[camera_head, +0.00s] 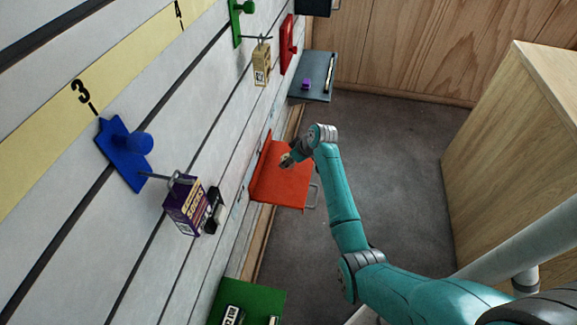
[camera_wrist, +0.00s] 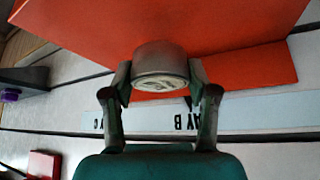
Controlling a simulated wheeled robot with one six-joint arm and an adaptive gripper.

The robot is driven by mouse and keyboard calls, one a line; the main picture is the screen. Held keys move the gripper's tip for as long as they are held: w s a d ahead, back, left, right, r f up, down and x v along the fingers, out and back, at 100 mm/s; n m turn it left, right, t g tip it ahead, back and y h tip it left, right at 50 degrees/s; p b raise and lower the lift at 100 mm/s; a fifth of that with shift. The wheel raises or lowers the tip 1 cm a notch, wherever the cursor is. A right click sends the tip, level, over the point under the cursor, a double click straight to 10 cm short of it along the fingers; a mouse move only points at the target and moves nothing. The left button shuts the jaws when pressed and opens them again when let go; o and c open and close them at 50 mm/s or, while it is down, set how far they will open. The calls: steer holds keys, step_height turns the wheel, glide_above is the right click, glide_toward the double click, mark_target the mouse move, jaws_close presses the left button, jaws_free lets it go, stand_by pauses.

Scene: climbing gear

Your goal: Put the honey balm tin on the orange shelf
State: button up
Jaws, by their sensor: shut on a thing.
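The orange shelf (camera_head: 283,177) is fixed to the white slatted wall in the middle of the head view. In the wrist view its orange surface (camera_wrist: 230,25) fills the upper part. My gripper (camera_wrist: 160,85) is shut on a round metal tin (camera_wrist: 160,65), taken to be the honey balm tin, with a pale patterned face. Its label is not readable. In the head view my gripper (camera_head: 287,160) is over the orange shelf, and the tin is small and mostly hidden there. I cannot tell whether the tin touches the shelf.
A grey shelf (camera_head: 314,80) with a purple item lies beyond, and a green shelf (camera_head: 250,300) with dark items nearer. A blue hook plate (camera_head: 122,155) and a hanging purple box (camera_head: 186,207) stick out from the wall. A wooden cabinet (camera_head: 515,150) stands right.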

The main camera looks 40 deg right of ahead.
mark_target(289, 171)
steer(key=shift+f, duration=2)
steer(key=o, duration=1.2)
steer(key=shift+f, duration=0.1)
